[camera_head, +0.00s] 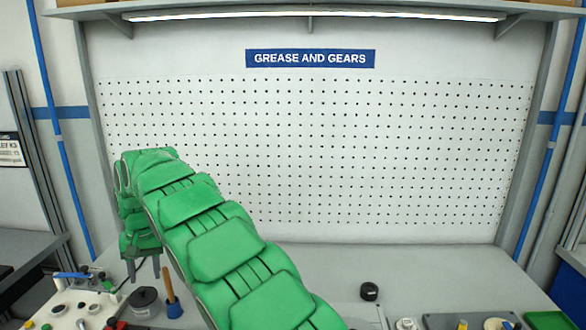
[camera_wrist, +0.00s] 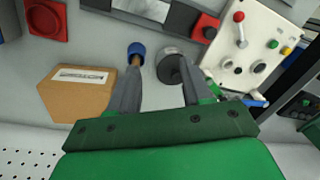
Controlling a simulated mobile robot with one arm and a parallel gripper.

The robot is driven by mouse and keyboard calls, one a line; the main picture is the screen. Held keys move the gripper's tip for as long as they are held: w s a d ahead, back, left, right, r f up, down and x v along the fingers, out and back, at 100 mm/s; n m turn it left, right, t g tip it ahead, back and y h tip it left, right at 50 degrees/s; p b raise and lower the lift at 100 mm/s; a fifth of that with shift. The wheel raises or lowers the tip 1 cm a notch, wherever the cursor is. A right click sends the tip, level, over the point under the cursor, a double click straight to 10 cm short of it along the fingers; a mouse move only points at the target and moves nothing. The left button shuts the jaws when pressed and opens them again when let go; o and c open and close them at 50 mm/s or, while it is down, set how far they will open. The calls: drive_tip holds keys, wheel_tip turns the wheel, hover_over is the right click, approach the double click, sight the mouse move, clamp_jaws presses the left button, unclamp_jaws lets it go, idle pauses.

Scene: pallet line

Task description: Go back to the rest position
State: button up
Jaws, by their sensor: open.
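My gripper (camera_head: 143,268) hangs at the end of my green padded arm, on the left of the head view, fingers pointing down over the left part of the bench. In the wrist view its two grey fingers (camera_wrist: 158,80) stand apart with nothing held between them. A dark round piece (camera_wrist: 170,68) lies beyond the fingers, and a tool with a wooden handle and blue end (camera_wrist: 137,50) stands by one finger. In the head view the dark piece (camera_head: 143,300) and the wooden-handled tool (camera_head: 171,298) are on the bench below my gripper.
A white control panel with a lever (camera_wrist: 240,45) is close by on the bench. A brown labelled block (camera_wrist: 75,95) and a red square tray (camera_wrist: 45,20) lie opposite it. A pegboard (camera_head: 380,150) stands behind.

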drive_tip(key=w+d+r+m, duration=0.1)
drive_tip(key=d+r, duration=0.2)
drive_tip(key=d, duration=0.7)
drive_tip(key=d+r+m, duration=0.1)
drive_tip(key=d+r, duration=0.3)
drive_tip(key=d, duration=0.6)
drive_tip(key=s+d+r+m, duration=0.1)
drive_tip(key=s+d, duration=0.2)
drive_tip(key=d, duration=0.5)
drive_tip(key=s+d+r+m, duration=0.1)
drive_tip(key=s+d+r, duration=0.15)
drive_tip(key=d, duration=0.55)
drive_tip(key=s+d+f+m, duration=0.2)
drive_tip(key=s+d, duration=1)
drive_tip(key=s, duration=0.1)
drive_tip(key=s+d+f, duration=0.3)
drive_tip(key=s, duration=0.6)
drive_tip(key=s+d+f+g+h, duration=0.1)
drive_tip(key=s+d+f, duration=0.2)
drive_tip(key=s, duration=0.6)
drive_tip(key=shift+s+d, duration=0.15)
drive_tip(key=shift+d, duration=0.45)
drive_tip(key=shift+c, duration=0.3)
